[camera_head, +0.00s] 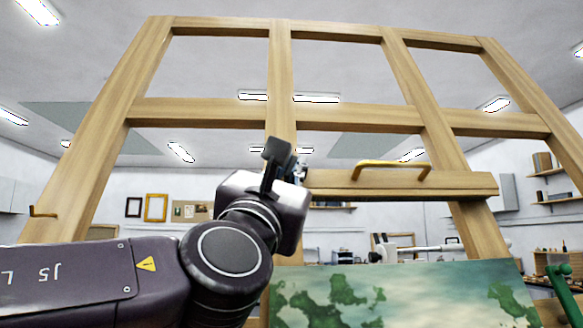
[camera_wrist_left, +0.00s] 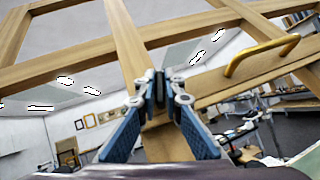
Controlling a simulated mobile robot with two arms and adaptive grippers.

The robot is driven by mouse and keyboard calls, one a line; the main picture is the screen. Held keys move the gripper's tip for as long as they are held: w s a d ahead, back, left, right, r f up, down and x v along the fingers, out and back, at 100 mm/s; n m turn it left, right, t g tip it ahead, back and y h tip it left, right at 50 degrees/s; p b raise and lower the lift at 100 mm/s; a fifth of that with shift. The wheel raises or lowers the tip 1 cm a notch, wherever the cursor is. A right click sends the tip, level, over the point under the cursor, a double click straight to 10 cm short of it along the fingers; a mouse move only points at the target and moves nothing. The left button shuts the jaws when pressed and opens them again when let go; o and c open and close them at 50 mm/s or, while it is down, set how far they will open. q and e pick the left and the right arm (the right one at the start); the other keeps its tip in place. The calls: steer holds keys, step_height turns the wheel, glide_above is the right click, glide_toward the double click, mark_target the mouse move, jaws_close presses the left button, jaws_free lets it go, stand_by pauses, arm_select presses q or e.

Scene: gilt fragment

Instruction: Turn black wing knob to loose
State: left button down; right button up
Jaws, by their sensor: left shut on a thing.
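The black wing knob (camera_wrist_left: 159,86) is a small dark shape between my left fingertips in the left wrist view, mostly covered by them. It sits by the wooden easel's middle upright, at the left end of the sliding crossbar. My left gripper (camera_wrist_left: 160,92) is shut on it, with blue-padded fingers on either side. In the head view my left gripper (camera_head: 283,165) reaches up to the same place, and its dark parts hide the knob. The knob's angle cannot be told. The crossbar (camera_head: 465,186) carries a brass handle (camera_head: 393,165). My right gripper is not in view.
The large wooden easel frame (camera_head: 199,110) fills the view. A green and pale painting (camera_head: 420,292) stands below the crossbar. Framed pictures, shelves and cluttered benches lie far behind.

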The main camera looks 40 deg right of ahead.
arm_select(q)
steer(key=c, duration=2.1)
jaws_free()
steer(key=shift+a, duration=0.1)
steer(key=v, duration=1.2)
